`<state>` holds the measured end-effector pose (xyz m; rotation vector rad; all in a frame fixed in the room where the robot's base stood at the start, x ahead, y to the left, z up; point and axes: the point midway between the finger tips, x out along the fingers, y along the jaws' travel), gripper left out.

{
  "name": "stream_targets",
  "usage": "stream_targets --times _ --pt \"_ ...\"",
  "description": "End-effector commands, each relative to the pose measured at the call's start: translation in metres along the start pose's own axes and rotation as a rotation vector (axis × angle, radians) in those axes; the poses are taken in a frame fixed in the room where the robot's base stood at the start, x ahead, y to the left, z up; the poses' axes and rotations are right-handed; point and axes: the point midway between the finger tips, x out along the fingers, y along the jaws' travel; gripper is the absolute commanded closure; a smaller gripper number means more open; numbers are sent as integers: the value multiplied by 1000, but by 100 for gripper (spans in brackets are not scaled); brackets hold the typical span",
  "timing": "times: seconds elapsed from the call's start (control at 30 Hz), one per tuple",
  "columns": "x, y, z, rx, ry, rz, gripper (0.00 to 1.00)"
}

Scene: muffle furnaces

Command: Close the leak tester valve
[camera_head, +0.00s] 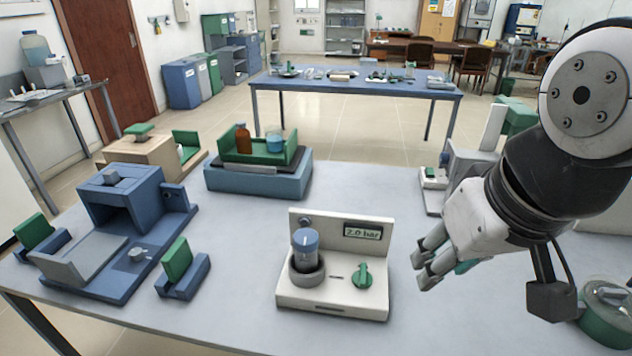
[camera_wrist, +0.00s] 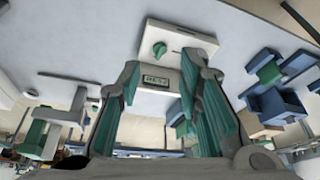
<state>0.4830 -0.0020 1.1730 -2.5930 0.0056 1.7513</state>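The leak tester (camera_head: 331,299) is a white unit on the table with an upright back panel whose display (camera_head: 362,232) reads 2.0 bar. Its green valve (camera_head: 363,276) sits on the base at the front right, with its handle standing up. A blue-capped vessel (camera_head: 305,250) stands in a grey round holder on the base's left. My gripper (camera_head: 430,262) is to the right of the tester, apart from it. In the wrist view my gripper (camera_wrist: 162,72) is open and empty, with the green valve (camera_wrist: 159,49) seen beyond the gap between the fingers.
A blue furnace (camera_head: 120,200) with an open front and small green-and-blue blocks stands at the left. A blue stand (camera_head: 258,180) with a green tray and bottles is behind the tester. A green round container (camera_head: 605,312) is at the right edge. The table in front of the tester is clear.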

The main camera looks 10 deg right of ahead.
Motion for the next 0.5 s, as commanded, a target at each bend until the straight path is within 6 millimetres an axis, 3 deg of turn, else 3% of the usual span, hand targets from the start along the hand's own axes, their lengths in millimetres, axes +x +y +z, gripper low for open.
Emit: stream_targets --times 0.27,0.5 --pt "38 -6 -61 87 -121 -43 68" --pt "93 -9 -110 171 -223 -39 68"
